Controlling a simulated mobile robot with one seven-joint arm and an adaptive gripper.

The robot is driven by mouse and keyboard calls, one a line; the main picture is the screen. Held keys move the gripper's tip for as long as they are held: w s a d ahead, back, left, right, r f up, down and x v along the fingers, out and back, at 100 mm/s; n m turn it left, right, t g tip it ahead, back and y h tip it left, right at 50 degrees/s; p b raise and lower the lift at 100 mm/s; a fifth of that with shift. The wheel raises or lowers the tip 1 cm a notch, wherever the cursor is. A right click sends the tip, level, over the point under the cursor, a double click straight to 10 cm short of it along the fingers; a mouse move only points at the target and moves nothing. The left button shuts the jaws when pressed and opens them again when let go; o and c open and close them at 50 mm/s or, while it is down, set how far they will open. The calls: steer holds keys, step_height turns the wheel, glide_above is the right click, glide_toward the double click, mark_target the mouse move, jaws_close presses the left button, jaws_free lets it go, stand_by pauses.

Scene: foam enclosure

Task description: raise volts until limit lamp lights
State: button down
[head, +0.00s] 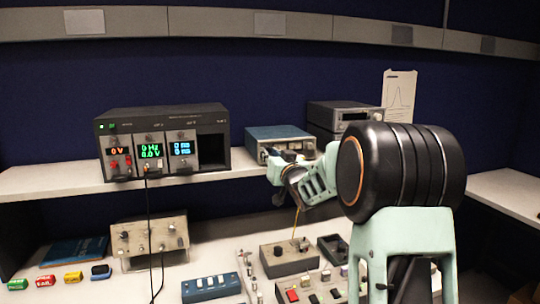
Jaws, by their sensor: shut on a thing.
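My gripper (297,203) is at the middle of the head view, in front of the shelf edge and above the lower bench; my own arm partly covers it. A thin yellow rod (295,224) runs down from it towards a grey control box (290,262) with small knobs. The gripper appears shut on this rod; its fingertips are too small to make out. I cannot tell whether the rod's lower end touches the box. A dark instrument rack (162,118) on the shelf has an orange display (115,150) reading 0 V, plus green and blue displays. I cannot pick out the limit lamp.
A black cable (149,225) hangs from the rack to the bench. A blue-topped instrument (280,134) is on the shelf behind my gripper. An open dark tray (333,248) lies right.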

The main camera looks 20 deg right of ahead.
stand_by(0.3)
steer(key=c, duration=1.8)
jaws_free()
steer(key=shift+s, duration=0.1)
steer(key=s, duration=1.2)
steer(key=shift+d+f, duration=0.15)
steer(key=shift+d, duration=0.2)
steer(key=shift+w, duration=0.15)
